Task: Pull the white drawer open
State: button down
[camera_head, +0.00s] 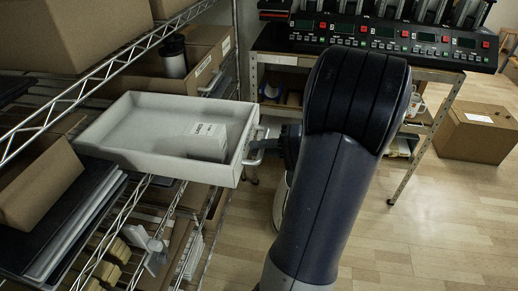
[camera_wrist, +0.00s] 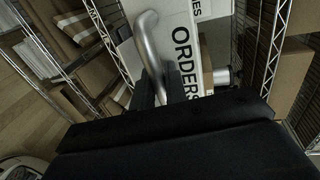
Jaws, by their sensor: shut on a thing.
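The white drawer (camera_head: 160,163) sits on the wire rack and juts out past the rack's front edge, its inside visible from above. A small white labelled stack (camera_head: 208,143) lies in it near the front. A curved metal handle (camera_head: 254,157) is on the drawer's front; it also shows in the wrist view (camera_wrist: 145,42), beside the "ORDERS" label (camera_wrist: 187,60). My gripper (camera_head: 272,146) is at the handle, shut on it. In the wrist view, the dark fingers (camera_wrist: 156,88) are at the handle's lower part. My arm hides part of the surroundings.
Cardboard boxes (camera_head: 70,30) and a dark-lidded canister (camera_head: 173,57) stand on the rack around the drawer. A bench with a row of machines (camera_head: 390,45) is at the back. A cardboard box (camera_head: 477,132) is on the floor at right. Floor (camera_head: 430,220) right of my arm is clear.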

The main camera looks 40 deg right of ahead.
dwell(0.3)
jog(key=c, duration=1.5)
grip_release()
jog(key=shift+s, duration=0.1)
jog(key=b+v, duration=0.1)
jog(key=v, duration=0.9)
jog(key=shift+s+d, duration=0.25)
jog(key=p+x, duration=0.1)
jog(key=x, duration=1)
jog(key=shift+r, duration=0.1)
jog(key=shift+w+a, duration=0.1)
jog(key=shift+a, duration=0.05)
